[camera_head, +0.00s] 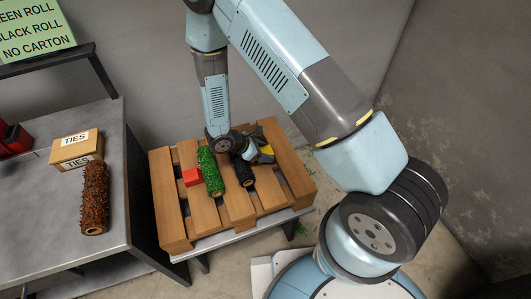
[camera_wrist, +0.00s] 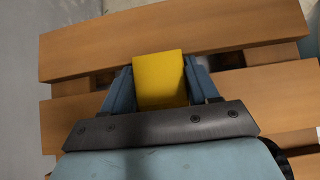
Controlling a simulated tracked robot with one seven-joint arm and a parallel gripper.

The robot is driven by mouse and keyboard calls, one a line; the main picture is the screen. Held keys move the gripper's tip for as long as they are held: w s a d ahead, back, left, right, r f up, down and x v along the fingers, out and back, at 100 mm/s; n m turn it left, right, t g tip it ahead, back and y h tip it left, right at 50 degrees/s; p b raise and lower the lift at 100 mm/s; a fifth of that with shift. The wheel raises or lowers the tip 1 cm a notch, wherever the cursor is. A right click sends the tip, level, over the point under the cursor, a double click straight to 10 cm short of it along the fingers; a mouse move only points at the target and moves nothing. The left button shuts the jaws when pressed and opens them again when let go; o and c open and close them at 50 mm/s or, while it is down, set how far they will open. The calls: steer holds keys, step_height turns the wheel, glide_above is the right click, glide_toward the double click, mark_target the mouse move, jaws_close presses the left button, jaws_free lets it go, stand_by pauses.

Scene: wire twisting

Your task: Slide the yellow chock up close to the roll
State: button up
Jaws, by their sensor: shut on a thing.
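The yellow chock (camera_wrist: 160,82) sits between the two blue fingers of my gripper (camera_wrist: 158,72) in the wrist view, which are shut on it, over the wooden slats. In the head view my gripper (camera_head: 252,148) is low over the pallet, at the right of the black roll (camera_head: 242,171), and some of the yellow chock (camera_head: 267,150) shows beside it. The green roll (camera_head: 210,171) lies left of the black one, and a red block (camera_head: 192,177) is at the green roll's left. My gripper hides part of the chock and the black roll's upper end; I cannot tell the gap between them.
The wooden pallet (camera_head: 205,215) rests on a low grey stand; its right-hand slats are bare. A grey table (camera_head: 50,215) at the left holds a brown roll (camera_head: 94,200), a carton marked TIES (camera_head: 75,148) and a red item. A green sign (camera_head: 35,35) stands behind.

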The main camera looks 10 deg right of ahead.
steer(key=shift+s+a+f, duration=0.15)
steer(key=shift+s+a, duration=0.15)
steer(key=shift+a, duration=0.45)
steer(key=shift+s+a+f, duration=0.15)
steer(key=shift+s+a, duration=0.15)
steer(key=shift+a, duration=0.4)
steer(key=shift+d, duration=0.1)
steer(key=o, duration=1.2)
steer(key=shift+a+r, duration=0.35)
steer(key=shift+a, duration=0.05)
steer(key=v, duration=1.3)
steer(key=shift+w+d+r, duration=0.2)
steer(key=shift+d+r, duration=0.2)
